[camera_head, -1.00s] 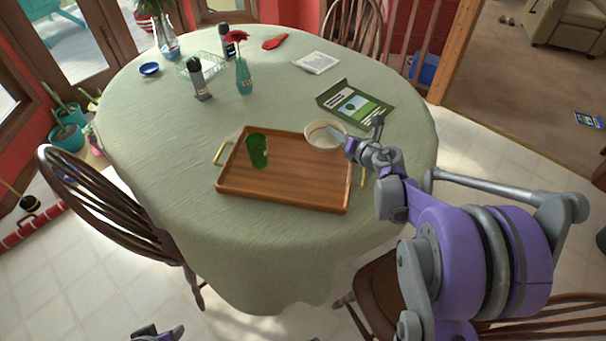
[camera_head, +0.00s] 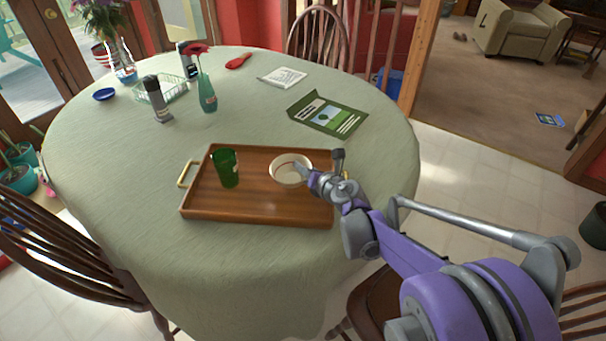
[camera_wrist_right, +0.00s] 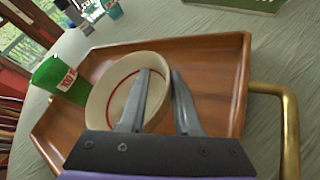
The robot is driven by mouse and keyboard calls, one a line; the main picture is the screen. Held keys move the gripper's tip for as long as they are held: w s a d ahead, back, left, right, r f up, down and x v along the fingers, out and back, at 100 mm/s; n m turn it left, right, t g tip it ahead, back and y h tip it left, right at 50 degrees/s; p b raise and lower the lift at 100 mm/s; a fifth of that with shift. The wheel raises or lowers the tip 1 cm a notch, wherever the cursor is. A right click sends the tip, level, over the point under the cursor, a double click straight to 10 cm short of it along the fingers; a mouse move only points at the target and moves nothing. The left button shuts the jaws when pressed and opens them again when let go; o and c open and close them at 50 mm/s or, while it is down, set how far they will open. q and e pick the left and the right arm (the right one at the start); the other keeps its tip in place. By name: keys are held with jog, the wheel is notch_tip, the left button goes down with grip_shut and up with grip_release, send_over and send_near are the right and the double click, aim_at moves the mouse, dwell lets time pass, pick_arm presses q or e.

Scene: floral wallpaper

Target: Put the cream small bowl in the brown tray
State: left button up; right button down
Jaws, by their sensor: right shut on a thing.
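The cream small bowl (camera_head: 284,174), with a red ring inside, is at the right part of the brown tray (camera_head: 250,209), within its outline. My right gripper (camera_head: 309,179) is shut on the bowl's rim. In the right wrist view the gripper (camera_wrist_right: 160,78) has one finger inside the bowl (camera_wrist_right: 116,98) and the other outside. The bowl looks tilted there, over the wooden tray (camera_wrist_right: 215,72). I cannot tell whether it touches the tray floor. My left gripper is out of view.
A green cup (camera_head: 229,172) stands in the tray's left part, close to the bowl. A green booklet (camera_head: 327,114), a teal bottle vase (camera_head: 208,95), a dark grinder (camera_head: 157,100) and a wire basket (camera_head: 174,88) are behind. The tablecloth left of the tray is clear.

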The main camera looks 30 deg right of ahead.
jog(key=shift+f, duration=0.9)
jog(key=shift+f, duration=0.1)
jog(key=c, duration=0.6)
grip_release()
jog(key=shift+s+r, duration=0.25)
jog(key=p+v, duration=0.2)
jog(key=v, duration=0.9)
jog(key=shift+s+a, duration=0.1)
jog(key=shift+s, duration=0.1)
